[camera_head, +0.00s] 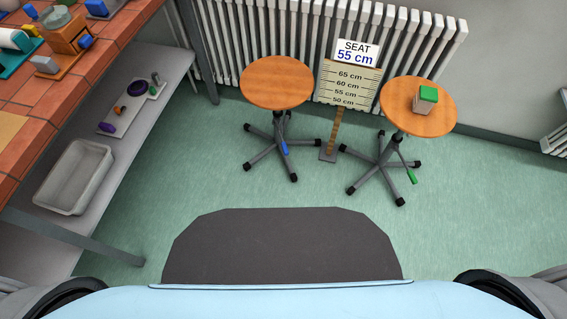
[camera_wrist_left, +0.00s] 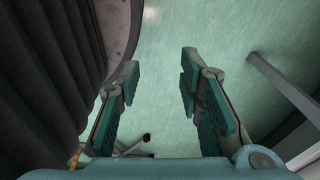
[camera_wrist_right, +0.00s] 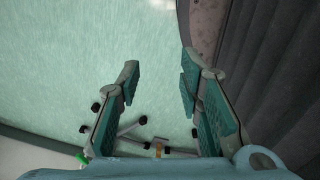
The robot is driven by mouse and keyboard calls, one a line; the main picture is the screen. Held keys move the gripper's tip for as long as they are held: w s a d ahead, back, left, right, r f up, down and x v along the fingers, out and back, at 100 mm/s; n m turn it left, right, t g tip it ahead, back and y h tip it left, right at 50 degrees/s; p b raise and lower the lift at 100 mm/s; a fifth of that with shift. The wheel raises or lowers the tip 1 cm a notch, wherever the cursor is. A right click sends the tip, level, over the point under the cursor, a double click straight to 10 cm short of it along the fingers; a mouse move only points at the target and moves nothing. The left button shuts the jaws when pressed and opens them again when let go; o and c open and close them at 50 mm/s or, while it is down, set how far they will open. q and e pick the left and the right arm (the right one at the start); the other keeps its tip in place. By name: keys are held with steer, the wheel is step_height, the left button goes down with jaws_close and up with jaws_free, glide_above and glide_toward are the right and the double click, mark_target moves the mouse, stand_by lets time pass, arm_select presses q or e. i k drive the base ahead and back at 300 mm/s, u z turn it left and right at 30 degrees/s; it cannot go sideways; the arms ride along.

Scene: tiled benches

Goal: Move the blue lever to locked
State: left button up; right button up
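The blue lever (camera_head: 285,148) hangs under the left stool (camera_head: 276,83), which has a round orange wooden seat and a grey star base. The right stool (camera_head: 440,112) has a green lever (camera_head: 411,176) and a block with a green top (camera_head: 428,94) on its seat. My left gripper (camera_wrist_left: 160,85) is open and empty above the green floor in the left wrist view. My right gripper (camera_wrist_right: 157,85) is also open and empty, with stool feet visible beyond it in the right wrist view. Neither gripper shows in the head view.
A height gauge (camera_head: 345,88) stands between the stools, with a sign reading "SEAT 55 cm". A radiator (camera_head: 225,40) runs behind them. A tiled bench (camera_head: 105,50) with a lower shelf (camera_head: 120,160) and grey tray (camera_head: 50,205) is at left. The floor before the stools is clear.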

mark_target(284, 144)
steer(key=u, duration=0.65)
steer(key=i, duration=1.05)
steer(key=u, duration=0.05)
